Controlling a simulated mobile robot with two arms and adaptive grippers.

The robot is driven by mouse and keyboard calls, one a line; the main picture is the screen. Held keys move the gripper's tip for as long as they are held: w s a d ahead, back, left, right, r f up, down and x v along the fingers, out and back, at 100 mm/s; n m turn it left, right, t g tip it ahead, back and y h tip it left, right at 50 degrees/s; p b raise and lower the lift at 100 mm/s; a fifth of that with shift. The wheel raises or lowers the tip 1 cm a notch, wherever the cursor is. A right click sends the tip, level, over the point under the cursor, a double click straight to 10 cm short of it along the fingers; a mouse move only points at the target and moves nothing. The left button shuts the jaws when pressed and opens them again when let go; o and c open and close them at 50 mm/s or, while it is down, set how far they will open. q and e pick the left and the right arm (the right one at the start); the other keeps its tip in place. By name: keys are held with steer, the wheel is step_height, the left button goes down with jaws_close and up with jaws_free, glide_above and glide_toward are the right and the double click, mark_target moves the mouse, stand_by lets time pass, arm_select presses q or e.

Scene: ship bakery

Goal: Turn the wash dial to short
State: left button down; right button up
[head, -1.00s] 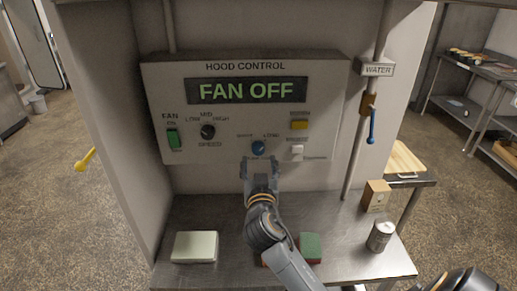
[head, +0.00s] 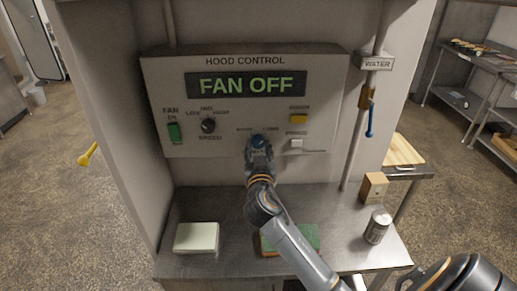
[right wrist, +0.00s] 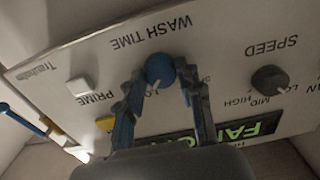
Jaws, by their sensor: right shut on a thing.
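The wash dial (head: 258,139) is a round blue knob low on the hood control panel (head: 225,140), between the labels SHORT on its left and LONG on its right. My right gripper (head: 259,150) reaches up to it from below. In the right wrist view, turned upside down, the dial (right wrist: 159,67) sits between my two fingers (right wrist: 162,80), and they are shut on it. Its white pointer mark points toward the LONG side. My left gripper is not in view.
The panel also has a green fan switch (head: 174,132), a black speed knob (head: 208,126), a yellow button (head: 299,119) and a white prime switch (head: 297,143). Below, the steel counter (head: 222,207) bears a pale block (head: 197,237), a can (head: 377,227) and a small box (head: 374,187).

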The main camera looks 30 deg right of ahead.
steer(key=n, duration=0.3)
steer(key=shift+n, duration=0.4)
steer(key=n+p, duration=0.1)
steer(key=n, duration=0.3)
steer(key=shift+n, duration=0.3)
steer(key=n+p, duration=0.2)
steer(key=n, duration=0.3)
steer(key=shift+d+r, duration=0.1)
steer(key=shift+r, duration=0.05)
steer(key=shift+n+p, duration=0.5)
steer(key=shift+n, duration=1.7)
steer(key=o, duration=1.2)
steer(key=shift+c, duration=0.2)
